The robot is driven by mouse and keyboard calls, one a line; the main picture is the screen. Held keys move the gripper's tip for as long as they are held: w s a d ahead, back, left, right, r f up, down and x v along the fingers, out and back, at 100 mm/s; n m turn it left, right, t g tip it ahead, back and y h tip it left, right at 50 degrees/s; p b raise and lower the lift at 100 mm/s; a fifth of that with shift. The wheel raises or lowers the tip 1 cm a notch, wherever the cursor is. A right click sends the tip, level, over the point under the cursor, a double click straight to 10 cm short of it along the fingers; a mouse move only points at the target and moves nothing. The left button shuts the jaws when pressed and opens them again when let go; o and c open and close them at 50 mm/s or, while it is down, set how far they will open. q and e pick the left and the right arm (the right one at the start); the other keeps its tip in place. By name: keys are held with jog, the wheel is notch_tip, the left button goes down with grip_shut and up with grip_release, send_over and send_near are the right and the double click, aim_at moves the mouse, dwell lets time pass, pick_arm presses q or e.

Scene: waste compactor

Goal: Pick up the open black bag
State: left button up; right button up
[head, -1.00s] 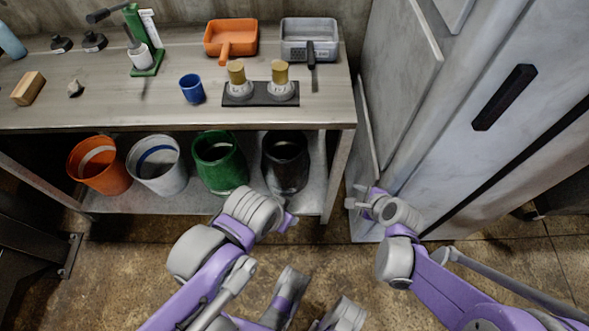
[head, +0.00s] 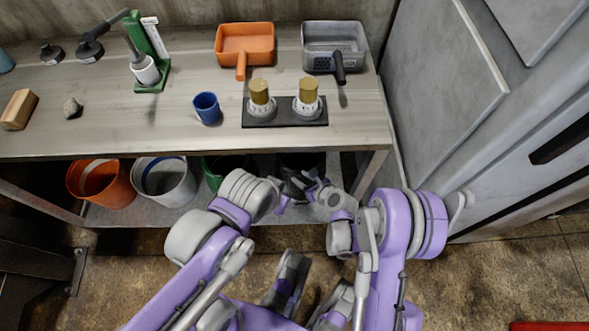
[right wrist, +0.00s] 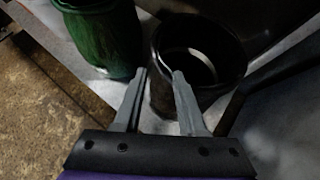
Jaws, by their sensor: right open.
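The open black bag (head: 301,161) looks like a dark round bin on the lower shelf, mostly hidden by the table edge and my arms in the head view. The right wrist view shows its round open mouth and dark side (right wrist: 226,77). My right gripper (head: 304,184) is at the near side of the bag. In the right wrist view its open fingers (right wrist: 160,75) straddle the bag's left side, one tip left of it and one overlapping its rim; I cannot tell whether they touch. My left gripper's fingers are hidden behind my left arm.
A green bin (right wrist: 100,40) stands close to the left of the bag. A white bin (head: 165,182) and an orange bin (head: 100,183) stand further left. The tabletop (head: 180,110) is above, and a grey cabinet (head: 445,90) stands at the right.

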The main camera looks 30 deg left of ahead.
aim_at(287, 168)
jog(key=x, duration=0.5)
jog(key=shift+w+a+f, duration=0.1)
jog(key=shift+a+f, duration=0.1)
jog(key=shift+a, duration=0.15)
jog(key=shift+a+r+b+x, duration=0.1)
jog(key=shift+r+b+x, duration=0.1)
jog(key=shift+x, duration=0.7)
jog(key=shift+a+r+b+x, duration=0.1)
jog(key=shift+a+b+x, duration=0.05)
jog(key=shift+x, duration=0.7)
jog(key=shift+a+r+b+x, duration=0.1)
jog(key=shift+b+x, duration=0.1)
jog(key=shift+x, duration=0.7)
grip_shut()
